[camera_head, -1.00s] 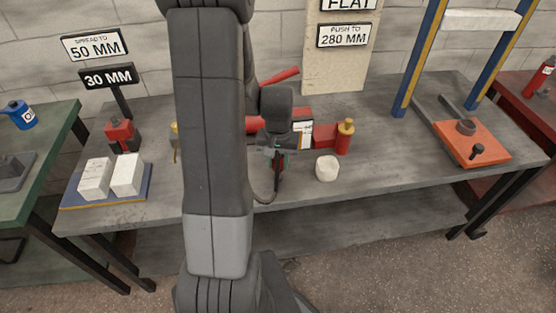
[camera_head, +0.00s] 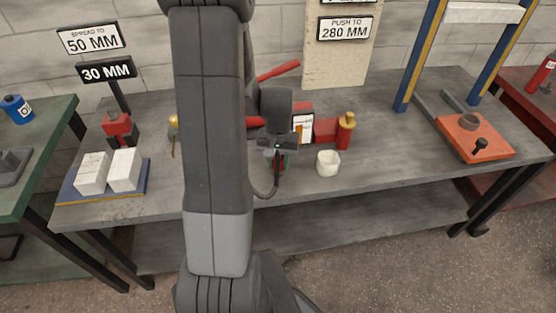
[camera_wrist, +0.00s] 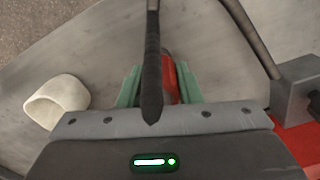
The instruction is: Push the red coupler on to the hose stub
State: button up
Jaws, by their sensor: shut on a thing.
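A red part, which looks like the red coupler (camera_wrist: 171,76), shows between the green-padded fingers of my gripper (camera_wrist: 158,86) in the wrist view. My gripper is shut on it. In the head view my gripper (camera_head: 278,161) is above the front part of the grey bench, and the coupler is mostly hidden. A black hose (camera_wrist: 152,55) with a thicker end crosses in front of the fingers in the wrist view. In the head view the hose (camera_head: 269,194) loops below the gripper. I cannot tell the hose stub apart, or whether the coupler touches it.
A white cup (camera_head: 328,163) stands just right of the gripper. Behind are a red body (camera_head: 326,129) and a brass-topped red cylinder (camera_head: 345,132). White blocks (camera_head: 125,168) lie at left, a press with an orange plate (camera_head: 474,138) at right. Bench between cup and press is clear.

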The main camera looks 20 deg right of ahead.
jog(key=shift+f, duration=0.2)
jog(key=o, duration=1.2)
jog(key=shift+r, duration=0.1)
jog(key=shift+c, duration=0.2)
notch_tip(320, 180, up, 14)
jog(key=shift+f+p, duration=0.1)
jog(key=shift+p, duration=0.55)
jog(key=shift+f, duration=0.15)
notch_tip(320, 180, down, 13)
jog(key=shift+f+b, duration=0.2)
jog(key=shift+b, duration=0.35)
jog(key=shift+r, duration=0.3)
